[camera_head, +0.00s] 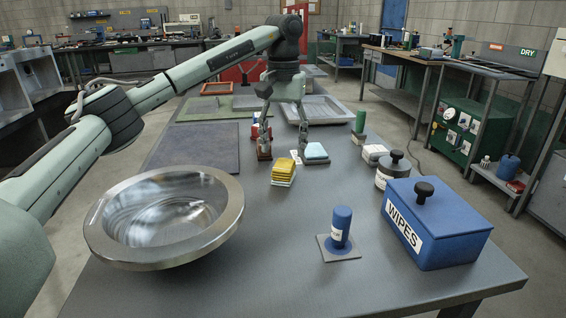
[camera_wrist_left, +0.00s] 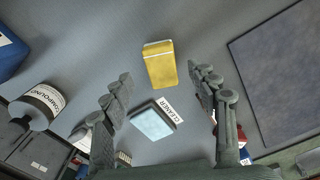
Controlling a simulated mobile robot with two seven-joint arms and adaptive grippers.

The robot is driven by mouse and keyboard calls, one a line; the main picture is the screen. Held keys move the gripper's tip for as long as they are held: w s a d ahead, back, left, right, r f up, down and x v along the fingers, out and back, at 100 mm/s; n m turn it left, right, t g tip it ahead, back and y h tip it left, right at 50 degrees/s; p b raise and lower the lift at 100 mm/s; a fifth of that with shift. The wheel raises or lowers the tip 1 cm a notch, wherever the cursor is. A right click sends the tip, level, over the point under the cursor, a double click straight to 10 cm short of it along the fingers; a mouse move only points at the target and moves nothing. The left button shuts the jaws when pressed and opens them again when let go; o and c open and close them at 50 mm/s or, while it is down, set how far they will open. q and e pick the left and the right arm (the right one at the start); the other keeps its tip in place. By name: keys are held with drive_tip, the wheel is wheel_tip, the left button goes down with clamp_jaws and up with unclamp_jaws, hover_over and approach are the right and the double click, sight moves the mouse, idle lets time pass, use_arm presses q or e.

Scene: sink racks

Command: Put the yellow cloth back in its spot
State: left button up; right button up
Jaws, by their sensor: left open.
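The yellow cloth (camera_head: 283,172) is a small folded stack on the grey table, in the middle of the head view. In the left wrist view the yellow cloth (camera_wrist_left: 161,66) lies ahead of the fingers, near the top middle. My left gripper (camera_head: 284,148) points down just behind the cloth, with its fingers spread and nothing between them. In the left wrist view its two fingers (camera_wrist_left: 160,78) frame a light-blue pad (camera_wrist_left: 152,122) beside a label reading CLEANER. I cannot tell which place is the cloth's spot. My right gripper is not in view.
A large metal bowl (camera_head: 165,218) stands at the front left. A blue WIPES box (camera_head: 437,226) and a blue bottle on a square base (camera_head: 341,228) stand at the right. A dark mat (camera_head: 195,148) and trays (camera_head: 316,110) lie farther back. The centre front is clear.

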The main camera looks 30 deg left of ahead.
sight(283, 166)
use_arm(q)
wheel_tip(283, 166, up, 6)
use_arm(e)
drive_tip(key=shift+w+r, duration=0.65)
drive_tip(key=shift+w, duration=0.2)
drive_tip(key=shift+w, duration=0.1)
use_arm(q)
drive_tip(key=shift+d, duration=0.1)
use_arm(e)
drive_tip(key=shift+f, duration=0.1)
